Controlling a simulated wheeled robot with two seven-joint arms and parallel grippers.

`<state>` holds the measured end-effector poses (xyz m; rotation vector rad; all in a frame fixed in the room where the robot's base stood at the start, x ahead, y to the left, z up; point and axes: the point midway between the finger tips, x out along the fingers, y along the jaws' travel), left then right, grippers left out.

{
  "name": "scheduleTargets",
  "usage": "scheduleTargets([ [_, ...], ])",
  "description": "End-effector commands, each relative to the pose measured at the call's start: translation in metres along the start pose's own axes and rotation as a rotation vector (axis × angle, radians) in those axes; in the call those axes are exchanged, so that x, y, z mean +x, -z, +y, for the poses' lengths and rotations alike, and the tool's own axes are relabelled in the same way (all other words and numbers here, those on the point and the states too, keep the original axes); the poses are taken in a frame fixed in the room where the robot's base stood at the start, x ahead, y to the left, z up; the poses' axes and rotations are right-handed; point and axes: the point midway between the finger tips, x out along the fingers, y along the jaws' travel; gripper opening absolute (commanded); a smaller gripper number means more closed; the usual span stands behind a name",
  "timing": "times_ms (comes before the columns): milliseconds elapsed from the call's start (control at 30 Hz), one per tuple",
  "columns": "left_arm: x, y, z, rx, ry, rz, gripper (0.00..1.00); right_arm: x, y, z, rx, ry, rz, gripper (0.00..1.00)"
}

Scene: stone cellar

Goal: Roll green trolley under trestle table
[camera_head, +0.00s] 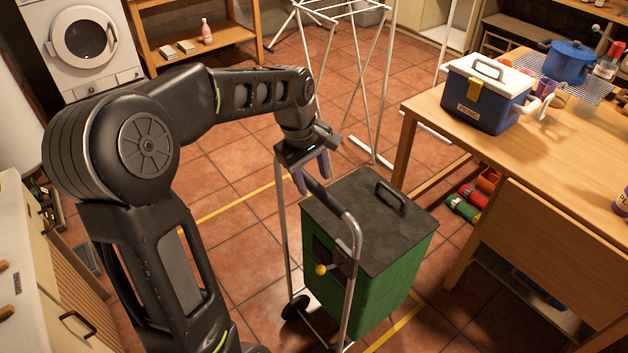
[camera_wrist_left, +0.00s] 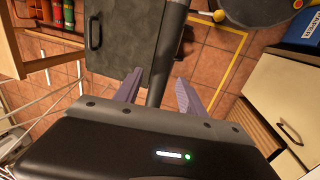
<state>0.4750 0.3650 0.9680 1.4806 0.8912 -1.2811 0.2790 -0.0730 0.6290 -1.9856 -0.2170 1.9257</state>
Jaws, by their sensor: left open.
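The green trolley (camera_head: 368,290) stands upright on the tiles, with a dark lid (camera_head: 365,222), a tubular metal handle (camera_head: 355,240) and small wheels. My left gripper (camera_head: 312,182) is open at the handle's dark grip bar. In the left wrist view the grip bar (camera_wrist_left: 168,55) lies between the spread fingers (camera_wrist_left: 161,77); I cannot tell whether either finger touches it. The wooden trestle table (camera_head: 460,130) is to the right of the trolley, apart from it. My right gripper is not in view.
Green and red bottles (camera_head: 464,208) lie on the floor beneath the table. A white drying rack (camera_head: 345,90) stands behind the trolley. A cooler (camera_head: 487,105) and a blue pot (camera_head: 568,65) are on the table. Yellow lines (camera_head: 235,203) mark the floor. A counter is at the left.

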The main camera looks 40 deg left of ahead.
Motion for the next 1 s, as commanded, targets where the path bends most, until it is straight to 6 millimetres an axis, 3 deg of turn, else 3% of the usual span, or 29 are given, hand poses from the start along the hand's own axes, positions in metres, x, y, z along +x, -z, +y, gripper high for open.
scheduleTargets([
  [200,0.019,0.000,0.000,0.001,0.000,0.000,0.48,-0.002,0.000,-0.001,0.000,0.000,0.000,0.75],
  [467,0.020,0.000,0.000,0.000,-0.001,0.000,0.48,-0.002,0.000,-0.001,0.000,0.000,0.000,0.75],
  [1000,0.019,0.000,0.000,0.000,-0.001,0.000,0.04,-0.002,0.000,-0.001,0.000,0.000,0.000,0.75],
])
